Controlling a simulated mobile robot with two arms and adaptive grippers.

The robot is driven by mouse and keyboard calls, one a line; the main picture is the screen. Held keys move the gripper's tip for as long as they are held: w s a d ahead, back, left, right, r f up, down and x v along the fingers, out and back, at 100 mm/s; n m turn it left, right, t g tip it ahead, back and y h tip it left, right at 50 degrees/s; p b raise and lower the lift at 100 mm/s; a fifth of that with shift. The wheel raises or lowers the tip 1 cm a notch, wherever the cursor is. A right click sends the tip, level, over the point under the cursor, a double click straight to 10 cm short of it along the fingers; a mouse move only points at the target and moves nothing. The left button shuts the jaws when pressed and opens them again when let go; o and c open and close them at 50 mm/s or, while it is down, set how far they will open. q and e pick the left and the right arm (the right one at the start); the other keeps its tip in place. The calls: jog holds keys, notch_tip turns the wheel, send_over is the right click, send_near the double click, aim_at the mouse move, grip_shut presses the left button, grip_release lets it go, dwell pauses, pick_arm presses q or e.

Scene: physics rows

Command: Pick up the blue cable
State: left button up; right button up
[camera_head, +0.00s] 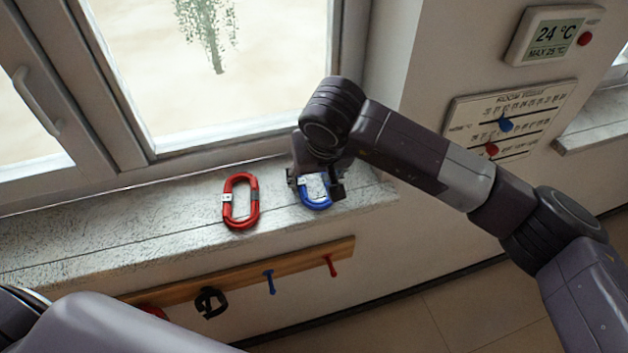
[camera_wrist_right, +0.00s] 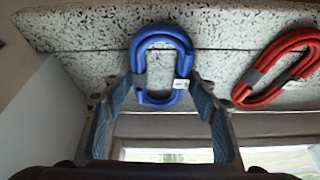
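The blue cable (camera_head: 317,204) is a coiled oval loop with a white tag, lying on the stone window sill (camera_head: 150,225). In the right wrist view the blue cable (camera_wrist_right: 139,60) lies ahead, between the lines of the two fingers. My right gripper (camera_head: 318,190) is above the blue cable in the head view and hides its far part. In the wrist view my right gripper (camera_wrist_right: 160,115) has its fingers spread wide with nothing between the pads that I can tell is held. My left gripper is out of view; only part of my left arm shows at the lower left.
A red coiled cable (camera_head: 240,200) lies on the sill left of the blue one. Below the sill is a wooden rail (camera_head: 300,267) with a blue peg (camera_head: 269,281), a red peg (camera_head: 331,265) and a black item (camera_head: 210,302). The window frame stands behind.

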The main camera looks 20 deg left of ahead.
jog(key=c, duration=0.4)
jog(key=shift+r, duration=0.1)
jog(key=shift+c, duration=0.2)
jog(key=shift+r, duration=0.55)
notch_tip(320, 180, up, 19)
jog(key=b, duration=0.3)
jog(key=shift+b, duration=0.4)
